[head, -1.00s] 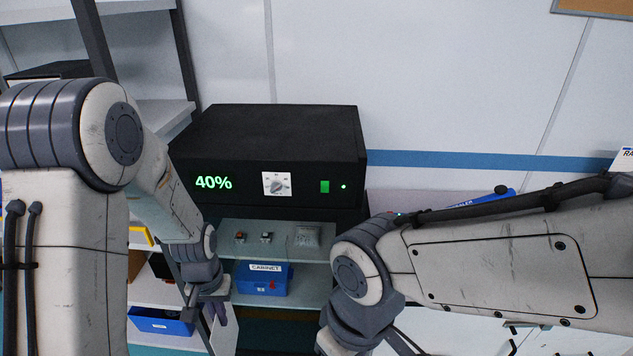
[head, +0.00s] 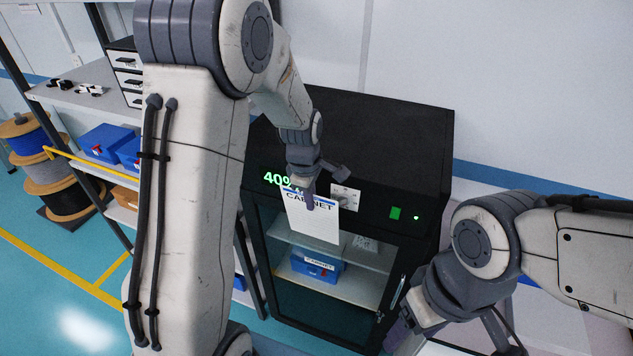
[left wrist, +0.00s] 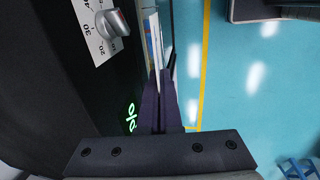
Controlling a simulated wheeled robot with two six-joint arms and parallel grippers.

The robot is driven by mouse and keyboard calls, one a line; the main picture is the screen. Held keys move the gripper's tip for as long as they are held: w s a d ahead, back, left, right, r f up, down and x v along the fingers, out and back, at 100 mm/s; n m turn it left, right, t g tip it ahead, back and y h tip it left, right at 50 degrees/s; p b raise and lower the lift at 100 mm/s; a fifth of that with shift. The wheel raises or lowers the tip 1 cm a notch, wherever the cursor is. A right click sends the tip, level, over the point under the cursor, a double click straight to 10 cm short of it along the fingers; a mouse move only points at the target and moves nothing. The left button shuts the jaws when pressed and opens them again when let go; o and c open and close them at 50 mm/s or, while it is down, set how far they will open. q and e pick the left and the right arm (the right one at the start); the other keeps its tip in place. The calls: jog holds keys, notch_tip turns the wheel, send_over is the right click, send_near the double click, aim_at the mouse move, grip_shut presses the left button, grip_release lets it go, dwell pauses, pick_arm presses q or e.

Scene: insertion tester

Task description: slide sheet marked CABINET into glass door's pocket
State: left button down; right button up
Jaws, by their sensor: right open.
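The white sheet marked CABINET (head: 316,222) hangs upright in front of the black cabinet (head: 440,140), below its 40% readout. My left gripper (head: 309,198) is shut on the sheet's top edge. In the left wrist view the sheet (left wrist: 154,45) shows nearly edge-on between the left fingers (left wrist: 162,105), beside the cabinet's dial. The glass door (head: 300,318) is on the cabinet's front, with a handle (head: 397,292) at its right. I cannot make out the pocket; the sheet covers part of the upper door. My right gripper (head: 398,335) is open and low, right of the door.
Behind the glass, a blue bin (head: 316,266) labelled CABINET stands on a shelf. A dial (head: 346,197) and green button (head: 395,213) sit on the panel above the door. Shelving with blue bins (head: 104,142) and cable spools (head: 62,170) stand left. Floor shows at lower left.

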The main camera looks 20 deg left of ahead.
aim_at(317, 234)
pick_arm(q)
jog(key=shift+w+r, duration=0.1)
jog(key=shift+w, duration=0.1)
jog(key=shift+f, duration=0.2)
jog(key=shift+w+d+f+b, duration=0.15)
jog(key=shift+w+f+b, duration=0.05)
jog(key=shift+f+b, duration=0.55)
jog(key=shift+w+f+b, duration=0.2)
jog(key=shift+f+b, duration=1)
jog(key=shift+f, duration=0.25)
jog(key=shift+w+f+b, duration=0.35)
jog(key=shift+f+b, duration=1)
jog(key=shift+f, duration=0.7)
jog(key=shift+w+f+b, duration=0.4)
jog(key=shift+f+b, duration=0.95)
jog(key=shift+f, duration=0.65)
jog(key=shift+w+f+b, duration=0.35)
jog(key=shift+f+b, duration=1)
jog(key=shift+f, duration=0.7)
jog(key=c, duration=0.5)
grip_release()
jog(key=shift+c, duration=0.2)
